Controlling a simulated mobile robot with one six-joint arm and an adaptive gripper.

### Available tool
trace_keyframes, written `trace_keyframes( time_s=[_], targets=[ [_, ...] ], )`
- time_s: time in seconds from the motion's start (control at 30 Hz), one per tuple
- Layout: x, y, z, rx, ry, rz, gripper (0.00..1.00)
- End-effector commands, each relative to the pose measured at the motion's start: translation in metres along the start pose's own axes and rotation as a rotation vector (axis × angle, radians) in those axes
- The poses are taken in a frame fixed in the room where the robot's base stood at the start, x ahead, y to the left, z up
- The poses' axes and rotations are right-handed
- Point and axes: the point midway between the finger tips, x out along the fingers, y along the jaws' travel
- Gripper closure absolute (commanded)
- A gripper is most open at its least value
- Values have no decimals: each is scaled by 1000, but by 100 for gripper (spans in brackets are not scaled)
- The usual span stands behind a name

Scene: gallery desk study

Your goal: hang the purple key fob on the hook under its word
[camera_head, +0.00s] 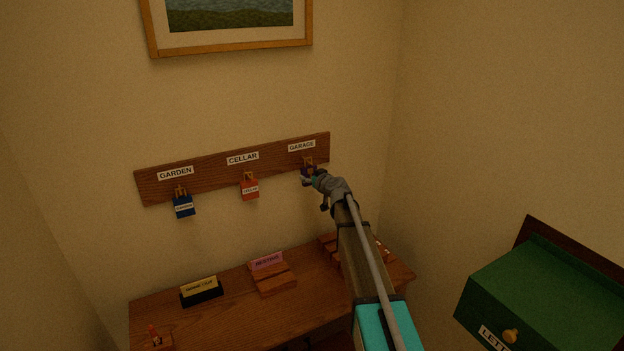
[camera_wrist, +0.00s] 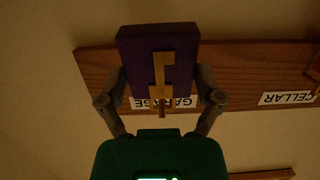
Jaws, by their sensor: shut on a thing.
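The purple key fob (camera_wrist: 132,62) with its brass-coloured loop is between the two fingers of my gripper (camera_wrist: 160,82) in the wrist view. In the head view the purple fob (camera_head: 306,181) shows small at the tip of my gripper (camera_head: 314,177), partly covered by it. It is just under the GARAGE label (camera_head: 302,146) on the wooden hook board (camera_head: 215,175). The loop overlaps the place of the GARAGE hook (camera_head: 308,161); I cannot tell whether it is around the hook.
A blue fob (camera_head: 184,207) hangs under GARDEN and a red fob (camera_head: 250,188) under CELLAR. Below is a wooden desk (camera_head: 235,318) with a yellow-topped card holder (camera_head: 201,291) and a pink-carded block (camera_head: 270,273). A green box (camera_head: 545,285) stands at the right.

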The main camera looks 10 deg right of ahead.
Motion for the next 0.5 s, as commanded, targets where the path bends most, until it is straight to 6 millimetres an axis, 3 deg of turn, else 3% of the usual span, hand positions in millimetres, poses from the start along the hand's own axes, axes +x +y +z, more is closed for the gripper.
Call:
trace_keyframes(
  time_s=[0.5],
  targets=[
    [9, 0, 4, 0, 0, 1, 64]
  ],
)
